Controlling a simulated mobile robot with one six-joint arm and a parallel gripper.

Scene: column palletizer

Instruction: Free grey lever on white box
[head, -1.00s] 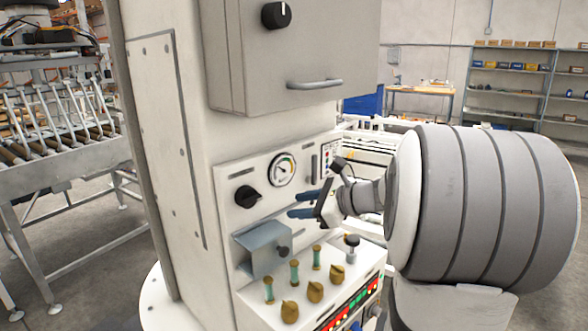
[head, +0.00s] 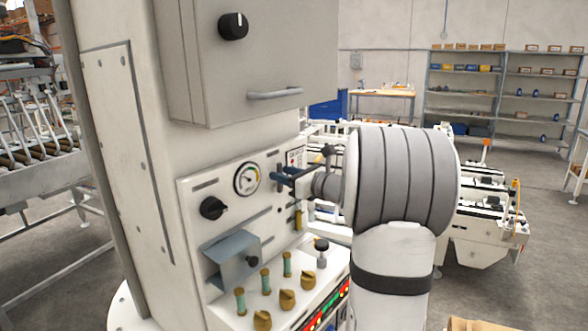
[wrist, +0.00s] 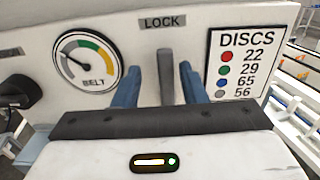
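The grey lever (wrist: 165,75) stands upright on the white box's front panel (wrist: 190,20), under a LOCK label. My gripper (wrist: 160,85) is open in the wrist view, with one blue finger on each side of the lever. A gap shows between the lever and each finger; whether the fingers reach past its face is hard to tell. In the head view my gripper (head: 280,190) is at the white panel (head: 190,188), just right of the round gauge (head: 247,178). The lever cannot be made out there behind the fingers.
The BELT gauge (wrist: 87,60) is left of the fingers and the DISCS sign (wrist: 238,62) right. Below are a black knob (head: 212,208), a grey hooded box (head: 232,258) and several brass knobs (head: 287,299). A cabinet with a handle (head: 275,93) juts out above.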

